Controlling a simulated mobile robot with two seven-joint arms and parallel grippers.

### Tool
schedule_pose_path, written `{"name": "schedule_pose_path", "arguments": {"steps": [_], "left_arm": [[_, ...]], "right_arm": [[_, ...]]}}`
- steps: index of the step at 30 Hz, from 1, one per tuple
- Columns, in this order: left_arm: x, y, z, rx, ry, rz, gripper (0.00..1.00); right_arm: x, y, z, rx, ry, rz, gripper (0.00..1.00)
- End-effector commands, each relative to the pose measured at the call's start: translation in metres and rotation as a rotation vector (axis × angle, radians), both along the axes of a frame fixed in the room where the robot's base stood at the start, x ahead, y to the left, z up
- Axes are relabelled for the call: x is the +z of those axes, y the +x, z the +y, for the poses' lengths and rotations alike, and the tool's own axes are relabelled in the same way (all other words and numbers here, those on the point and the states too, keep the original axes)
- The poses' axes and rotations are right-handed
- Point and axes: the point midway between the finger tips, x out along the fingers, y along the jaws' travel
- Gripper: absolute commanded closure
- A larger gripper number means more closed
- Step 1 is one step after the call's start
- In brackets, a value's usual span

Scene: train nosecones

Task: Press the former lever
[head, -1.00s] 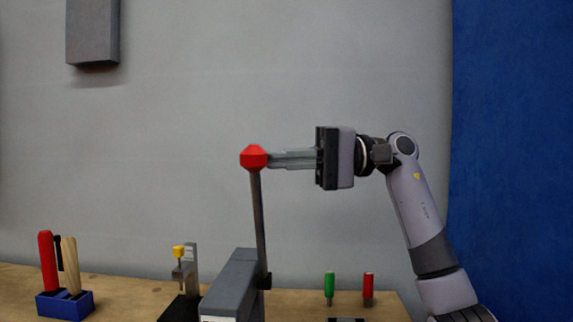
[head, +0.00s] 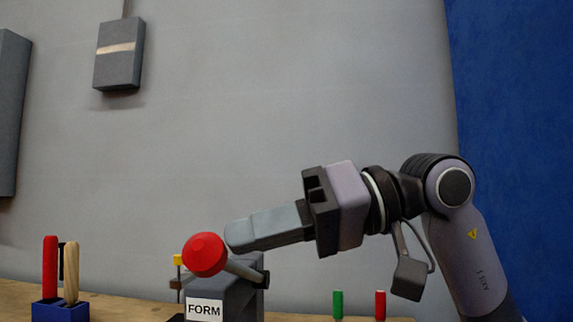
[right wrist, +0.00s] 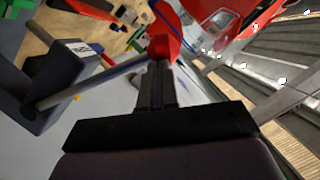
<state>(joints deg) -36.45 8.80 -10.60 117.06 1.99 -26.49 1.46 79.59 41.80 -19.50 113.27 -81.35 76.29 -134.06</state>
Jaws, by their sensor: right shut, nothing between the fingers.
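The former lever has a red knob (head: 205,254) on a grey rod (head: 243,270). The rod now tilts toward the camera from the side of the grey former (head: 240,295), which carries a "FORM" label (head: 205,310). My right gripper (head: 232,237) is shut and empty, its fingertips at the upper right of the knob. In the right wrist view the knob (right wrist: 159,47) is at the fingertips, and the rod (right wrist: 90,85) runs left to the former (right wrist: 45,100). Whether the tips touch the knob I cannot tell. My left gripper is not in view.
A blue holder (head: 60,311) with a red-handled and a wooden-handled tool stands at the left of the wooden bench (head: 120,302). A green handle (head: 338,304) and a red handle (head: 380,305) stand right of the former. A grey wall box (head: 119,54) hangs above.

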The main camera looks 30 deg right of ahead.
Motion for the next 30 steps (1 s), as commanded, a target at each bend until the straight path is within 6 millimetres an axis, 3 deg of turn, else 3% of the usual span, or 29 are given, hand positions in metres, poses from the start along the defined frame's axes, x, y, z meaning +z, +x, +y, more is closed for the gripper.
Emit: {"name": "schedule_pose_path", "arguments": {"steps": [1,4,9,30], "left_arm": [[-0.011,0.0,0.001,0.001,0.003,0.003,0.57],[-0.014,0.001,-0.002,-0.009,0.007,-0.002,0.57],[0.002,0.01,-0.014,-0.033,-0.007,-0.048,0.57],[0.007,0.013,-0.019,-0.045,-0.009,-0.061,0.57]], "right_arm": [[-0.013,-0.003,0.004,0.003,-0.022,-0.021,1.0],[-0.023,-0.007,0.007,0.003,-0.067,-0.08,1.0],[-0.034,-0.01,0.01,0.002,-0.141,-0.18,1.0],[-0.042,-0.012,0.012,0.006,-0.193,-0.231,1.0]]}}
